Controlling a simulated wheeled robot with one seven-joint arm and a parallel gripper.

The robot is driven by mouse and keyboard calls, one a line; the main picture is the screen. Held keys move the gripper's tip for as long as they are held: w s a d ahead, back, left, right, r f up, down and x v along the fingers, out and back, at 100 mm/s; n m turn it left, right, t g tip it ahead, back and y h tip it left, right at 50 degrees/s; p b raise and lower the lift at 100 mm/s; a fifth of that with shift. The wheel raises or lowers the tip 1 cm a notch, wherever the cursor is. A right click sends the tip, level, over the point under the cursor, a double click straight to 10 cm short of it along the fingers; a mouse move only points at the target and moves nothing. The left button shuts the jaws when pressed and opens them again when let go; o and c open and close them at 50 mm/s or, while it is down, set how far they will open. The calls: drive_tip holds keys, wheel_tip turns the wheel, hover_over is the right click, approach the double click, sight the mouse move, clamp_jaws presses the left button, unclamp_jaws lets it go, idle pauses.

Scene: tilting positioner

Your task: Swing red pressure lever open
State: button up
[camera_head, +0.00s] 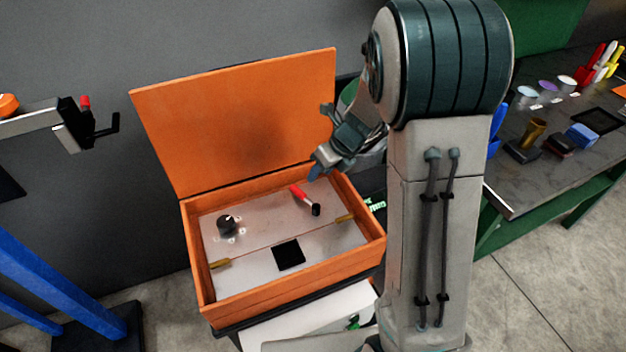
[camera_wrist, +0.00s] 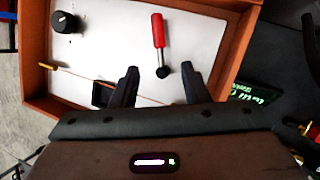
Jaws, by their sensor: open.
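The red pressure lever (camera_head: 299,193) lies on the pale panel (camera_head: 255,218) inside an open orange box, with its black round pivot at the near end. In the wrist view the lever (camera_wrist: 158,32) points away from me, its black pivot close ahead of the space between my fingertips. My gripper (camera_head: 318,170) is above the box's back right part, near the lever's red end in the head view. In the wrist view my gripper (camera_wrist: 162,72) has its two dark fingers spread apart with nothing between them. I cannot tell the exact height above the panel.
The box's orange lid (camera_head: 240,120) stands raised at the back. A black knob (camera_head: 228,224) sits on the panel's left, and a black square (camera_head: 289,255) lies near the front. Orange walls (camera_head: 300,293) surround the panel. A workbench (camera_head: 515,180) with several items stands at the right.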

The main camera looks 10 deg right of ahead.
drive_tip(key=shift+v, duration=1.5)
drive_tip(key=s+d+r+n+h, duration=0.1)
drive_tip(key=s+r+n, duration=0.2)
drive_tip(key=s+n, duration=0.4)
drive_tip(key=s+d+r+n+h, duration=0.1)
drive_tip(key=s+r+n+h, duration=0.1)
drive_tip(key=s+r+n, duration=0.2)
drive_tip(key=s+d+r+n+t+h, duration=0.1)
drive_tip(key=s+d+r+n, duration=0.1)
drive_tip(key=s+n, duration=0.9)
drive_tip(key=shift+r+n, duration=0.8)
drive_tip(key=shift+n, duration=3)
